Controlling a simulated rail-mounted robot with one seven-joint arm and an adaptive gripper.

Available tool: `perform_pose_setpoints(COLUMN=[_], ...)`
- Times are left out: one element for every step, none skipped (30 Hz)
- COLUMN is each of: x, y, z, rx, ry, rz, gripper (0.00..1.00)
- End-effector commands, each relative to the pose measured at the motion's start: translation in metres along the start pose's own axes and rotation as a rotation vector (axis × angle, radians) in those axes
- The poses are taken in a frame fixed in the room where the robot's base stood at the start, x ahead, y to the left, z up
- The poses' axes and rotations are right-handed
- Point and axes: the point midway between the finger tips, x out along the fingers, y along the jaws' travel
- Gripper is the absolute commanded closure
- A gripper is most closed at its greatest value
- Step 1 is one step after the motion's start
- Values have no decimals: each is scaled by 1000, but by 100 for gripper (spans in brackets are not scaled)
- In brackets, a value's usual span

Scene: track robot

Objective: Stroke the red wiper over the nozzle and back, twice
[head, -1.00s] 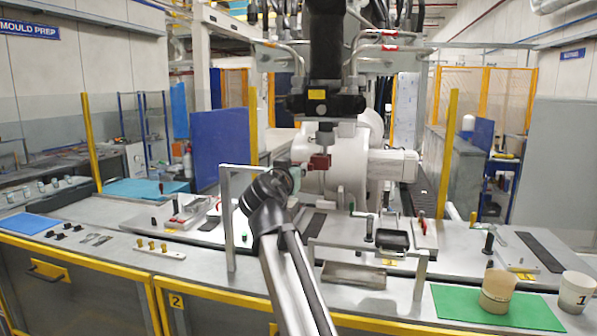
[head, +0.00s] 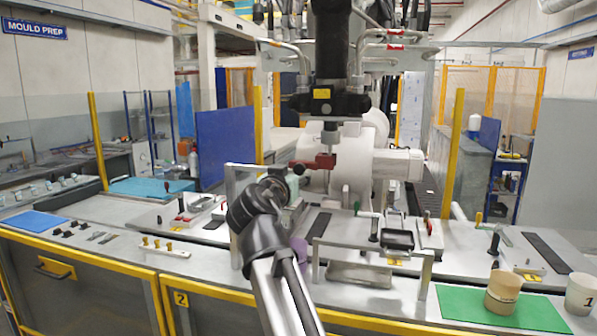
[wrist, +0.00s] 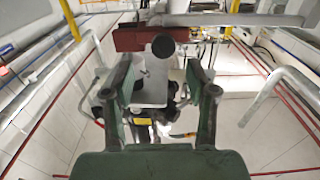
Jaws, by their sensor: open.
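The red wiper (head: 325,161) is level in the head view, just under the grey nozzle (head: 330,136) that hangs from the black overhead head. I cannot tell whether they touch. In the wrist view the red wiper (wrist: 130,39) lies across the top, beyond my fingertips, with a dark round end in front of it. My gripper (head: 294,188) is left of and below the wiper in the head view, seen partly from behind my wrist. In the wrist view my gripper (wrist: 160,78) has its green fingers wide apart with nothing held between them.
A metal frame (head: 232,210) stands close left of my arm, and a low handle frame (head: 372,252) stands to its right. A white machine (head: 354,160) is behind the wiper. A green mat (head: 460,305) with cups is at the front right.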

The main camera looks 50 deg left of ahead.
Motion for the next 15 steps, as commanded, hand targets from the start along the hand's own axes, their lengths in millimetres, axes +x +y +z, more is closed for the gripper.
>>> perform_pose_setpoints(x=[-13, -18, -24, -29, -33, -37, -40, -42, -45, -47, -48, -50, -50, -51, -51], y=[2, 2, 1, 1, 1, 1, 1, 1, 1, 1, 1, 1, 1, 1, 0], z=[1, 1, 1, 1, 1, 1, 1, 1, 1, 0, 0, 0, 0, 0, 0], rx=[1, 1, 1, 1, 1, 0, 0, 0, 0, 0, 0, -1, -1, -1, -1], ry=[1, 1, 1, 1, 0, 0, 0, 0, 0, 0, 0, 0, 0, 0, 0], rz=[-1, -1, -2, -2, -1, 0, 0, 1, 1, 1, 1, 1, 1, 1, 1], gripper=[43, 43, 43, 43, 43, 43, 43, 43, 43, 43, 43, 43, 43, 43, 43])
